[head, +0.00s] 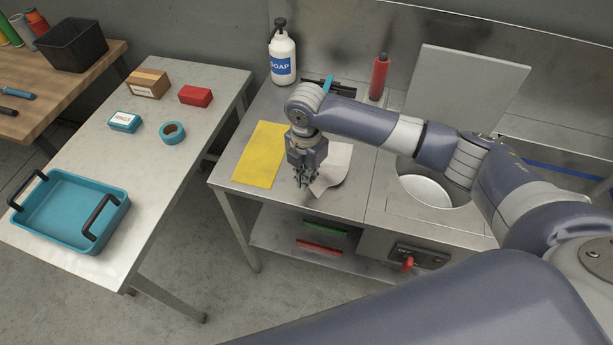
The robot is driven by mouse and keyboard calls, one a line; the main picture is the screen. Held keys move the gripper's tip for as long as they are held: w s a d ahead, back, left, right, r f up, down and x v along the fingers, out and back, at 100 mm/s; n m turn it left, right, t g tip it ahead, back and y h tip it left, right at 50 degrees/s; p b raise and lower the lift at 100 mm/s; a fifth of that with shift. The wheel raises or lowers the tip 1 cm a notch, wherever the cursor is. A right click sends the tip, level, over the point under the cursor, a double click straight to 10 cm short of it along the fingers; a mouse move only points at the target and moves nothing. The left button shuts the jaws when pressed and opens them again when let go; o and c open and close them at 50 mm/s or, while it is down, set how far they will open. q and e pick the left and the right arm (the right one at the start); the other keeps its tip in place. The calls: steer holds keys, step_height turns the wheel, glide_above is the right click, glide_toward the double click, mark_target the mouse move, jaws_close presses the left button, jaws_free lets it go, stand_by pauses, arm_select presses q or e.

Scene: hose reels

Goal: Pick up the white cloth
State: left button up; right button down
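The white cloth (335,166) lies on the metal counter (345,205), right of a yellow cloth. It looks a pale pinkish white, and part of it is hidden behind my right gripper. My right gripper (305,184) points down at the cloth's left edge, over or touching it; I cannot tell which. Its fingers are small and dark here, and I cannot see whether they are apart or closed on cloth. My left gripper is not in view.
A yellow cloth (259,155) lies close left of the gripper. A soap bottle (282,53) and a red bottle (379,77) stand behind. A round basin (426,190) with a raised lid (465,90) is at right. A side table (180,175) holds a blue tray (70,214).

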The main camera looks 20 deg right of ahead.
step_height(320, 180, up, 7)
steer(key=p, duration=0.5)
steer(key=shift+p, duration=0.3)
steer(key=shift+f, duration=0.1)
step_height(320, 180, up, 18)
steer(key=p, duration=0.3)
